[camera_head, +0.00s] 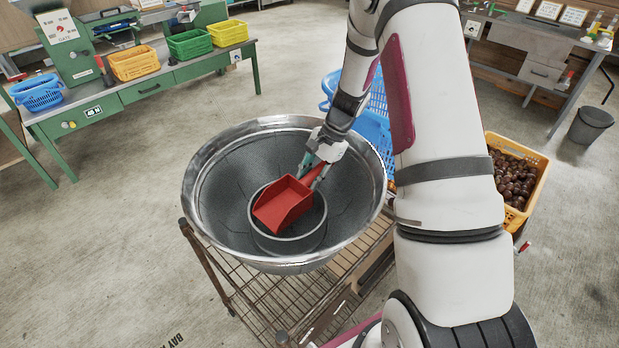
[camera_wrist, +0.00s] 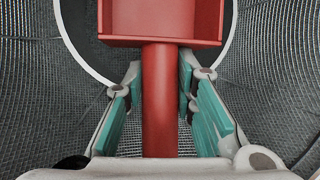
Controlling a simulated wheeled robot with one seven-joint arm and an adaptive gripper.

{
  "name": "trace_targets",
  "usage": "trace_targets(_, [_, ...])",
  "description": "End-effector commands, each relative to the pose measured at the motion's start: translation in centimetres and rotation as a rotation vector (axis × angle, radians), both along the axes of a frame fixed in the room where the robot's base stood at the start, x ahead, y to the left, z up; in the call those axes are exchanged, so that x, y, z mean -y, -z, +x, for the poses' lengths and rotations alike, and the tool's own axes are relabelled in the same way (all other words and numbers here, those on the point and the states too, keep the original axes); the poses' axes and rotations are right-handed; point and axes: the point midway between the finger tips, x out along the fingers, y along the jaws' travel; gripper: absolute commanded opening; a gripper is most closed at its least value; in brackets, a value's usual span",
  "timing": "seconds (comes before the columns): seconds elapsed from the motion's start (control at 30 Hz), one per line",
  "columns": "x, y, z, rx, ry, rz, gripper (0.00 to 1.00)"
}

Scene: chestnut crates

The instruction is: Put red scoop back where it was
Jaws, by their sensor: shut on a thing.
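The red scoop (camera_head: 284,203) is in my gripper (camera_head: 318,170), over the large metal bowl (camera_head: 205,205) in the head view. Its pan points down and to the left, above a smaller round grey container (camera_head: 318,238) inside the bowl. In the wrist view the scoop's red handle (camera_wrist: 160,105) runs between the teal finger pads of my gripper (camera_wrist: 160,100), which is shut on it. The scoop's pan is cut off at the top of that view. I cannot tell whether the scoop touches the grey container.
The bowl stands on a brown wire rack (camera_head: 285,300). A blue basket (camera_head: 372,130) is behind my arm, and a yellow crate of chestnuts (camera_head: 545,180) is at the right. A green bench (camera_head: 160,90) with coloured baskets stands at the back left. The floor at the left is clear.

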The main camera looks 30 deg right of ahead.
Motion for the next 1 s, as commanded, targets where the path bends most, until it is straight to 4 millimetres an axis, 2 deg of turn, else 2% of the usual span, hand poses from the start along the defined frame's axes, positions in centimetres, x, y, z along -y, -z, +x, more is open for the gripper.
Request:
trace_targets(0.3, [0.0, 0.2, 0.1, 0.002, 0.000, -0.001, 0.00])
trace_targets(0.33, [0.0, 0.3, 0.1, 0.002, 0.000, -0.001, 0.27])
trace_targets(0.4, [0.0, 0.2, 0.0, 0.002, 0.000, -0.001, 0.43])
trace_targets(0.43, [0.0, 0.2, 0.0, 0.002, 0.000, -0.001, 0.45])
trace_targets(0.77, [0.0, 0.0, 0.0, 0.002, -0.001, -0.001, 0.45])
trace_targets(0.87, [0.4, -0.8, 0.1, 0.005, -0.001, -0.003, 0.45])
trace_targets(1.0, [1.4, -2.9, 0.1, 0.007, 0.000, -0.004, 0.45])
